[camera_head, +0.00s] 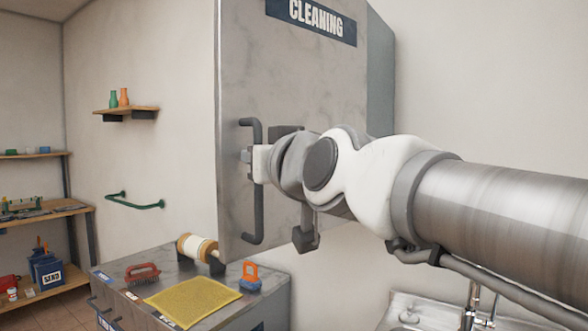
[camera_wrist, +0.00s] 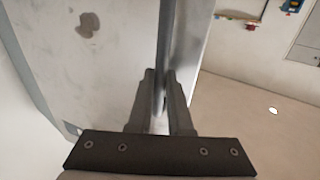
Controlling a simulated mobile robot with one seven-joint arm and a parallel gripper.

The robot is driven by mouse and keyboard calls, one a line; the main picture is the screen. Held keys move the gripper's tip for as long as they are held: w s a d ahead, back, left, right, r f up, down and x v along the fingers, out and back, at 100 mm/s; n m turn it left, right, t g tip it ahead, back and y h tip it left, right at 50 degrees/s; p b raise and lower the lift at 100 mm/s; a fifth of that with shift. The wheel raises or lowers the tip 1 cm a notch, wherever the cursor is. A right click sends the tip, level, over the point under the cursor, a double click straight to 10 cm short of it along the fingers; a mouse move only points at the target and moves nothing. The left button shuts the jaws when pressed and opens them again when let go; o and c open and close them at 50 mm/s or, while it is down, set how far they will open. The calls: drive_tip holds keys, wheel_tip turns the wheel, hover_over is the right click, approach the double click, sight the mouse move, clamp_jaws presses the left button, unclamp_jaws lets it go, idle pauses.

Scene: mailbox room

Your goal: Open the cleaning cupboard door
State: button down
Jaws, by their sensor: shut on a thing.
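The cleaning cupboard door (camera_head: 300,80) is a grey marbled panel with a dark "CLEANING" sign (camera_head: 311,20) near its top. Its long dark vertical handle (camera_head: 258,215) is near the left edge. My gripper (camera_head: 250,160) reaches in from the right and is shut on the handle at about mid-height. In the wrist view, the two fingers of the gripper (camera_wrist: 163,88) close around the handle bar (camera_wrist: 163,50), with the pale door panel (camera_wrist: 95,75) to the left. My wrist hides part of the door's middle. I cannot tell how far the door stands open.
Below the door, a grey cabinet top (camera_head: 125,265) holds a yellow cloth (camera_head: 193,300), a red brush (camera_head: 142,273), an orange-and-blue item (camera_head: 250,276) and a roll (camera_head: 197,247). A sink (camera_head: 415,312) is at lower right. A green rail (camera_head: 135,203) and small shelf (camera_head: 127,110) are on the left wall.

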drive_tip(key=s+d+y+b, duration=0.1)
drive_tip(key=s+d+b, duration=0.2)
drive_tip(key=d, duration=0.4)
drive_tip(key=s+d+n+g+y+b, duration=0.1)
drive_tip(key=s+d+b, duration=0.2)
drive_tip(key=d+b, duration=0.2)
drive_tip(key=shift+d+n, duration=0.3)
drive_tip(key=shift+d, duration=0.9)
drive_tip(key=shift+r, duration=0.15)
drive_tip(key=c, duration=0.8)
unclamp_jaws()
drive_tip(key=shift+w, duration=0.1)
drive_tip(key=shift+c, duration=0.2)
drive_tip(key=p+v, duration=0.1)
drive_tip(key=v, duration=1.6)
drive_tip(key=shift+d, duration=0.15)
